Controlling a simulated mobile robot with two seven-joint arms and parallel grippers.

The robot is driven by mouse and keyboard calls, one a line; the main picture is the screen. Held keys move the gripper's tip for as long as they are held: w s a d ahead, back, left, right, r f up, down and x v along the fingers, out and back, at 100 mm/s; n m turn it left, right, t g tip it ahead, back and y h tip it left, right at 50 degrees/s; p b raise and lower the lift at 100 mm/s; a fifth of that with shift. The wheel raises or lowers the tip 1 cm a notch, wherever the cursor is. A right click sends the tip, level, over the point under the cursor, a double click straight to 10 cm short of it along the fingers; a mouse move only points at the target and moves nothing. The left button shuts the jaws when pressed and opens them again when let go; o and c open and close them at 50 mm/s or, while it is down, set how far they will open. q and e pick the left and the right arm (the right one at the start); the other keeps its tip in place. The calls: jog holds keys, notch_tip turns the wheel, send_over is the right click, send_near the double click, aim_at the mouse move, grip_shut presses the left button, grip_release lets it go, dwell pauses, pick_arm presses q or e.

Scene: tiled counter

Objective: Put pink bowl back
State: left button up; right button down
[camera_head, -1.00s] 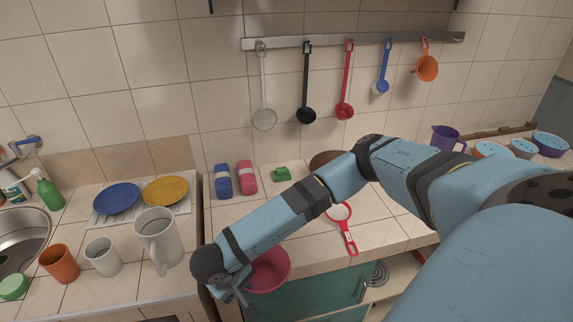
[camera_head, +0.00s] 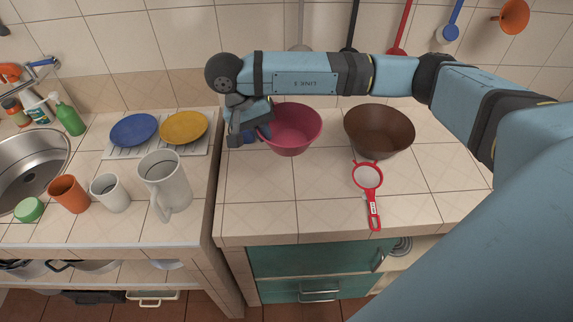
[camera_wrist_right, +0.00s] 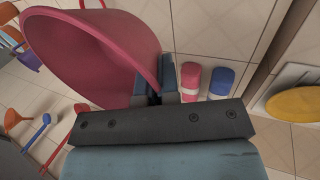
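The pink bowl (camera_head: 292,130) is over the right-hand counter, left of the brown bowl (camera_head: 380,130). It looks upright in the head view; whether its base touches the counter is hard to tell. My right gripper (camera_head: 262,131) is at the bowl's left rim. In the right wrist view, the fingers (camera_wrist_right: 167,82) are closed on the rim of the pink bowl (camera_wrist_right: 90,50). My left gripper is in neither current view.
A red strainer (camera_head: 368,180) lies in front of the brown bowl. Blue and pink bottles, clear in the right wrist view (camera_wrist_right: 221,82) (camera_wrist_right: 190,78), stand near the gripper. A large mug (camera_head: 165,182) and plates are on the left counter (camera_head: 120,232). Utensils hang behind.

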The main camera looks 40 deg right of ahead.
jog(key=shift+f, duration=0.25)
notch_tip(320, 180, down, 14)
jog(key=p, duration=0.3)
jog(key=shift+f, duration=0.25)
notch_tip(320, 180, down, 4)
jog(key=shift+r+p, duration=0.25)
jog(key=shift+p, duration=0.05)
jog(key=shift+f, duration=0.3)
jog(key=shift+f, duration=0.1)
jog(key=shift+f+b, duration=0.15)
jog(key=shift+b, duration=0.15)
jog(key=c, duration=1.4)
grip_release()
jog(key=shift+o, duration=0.2)
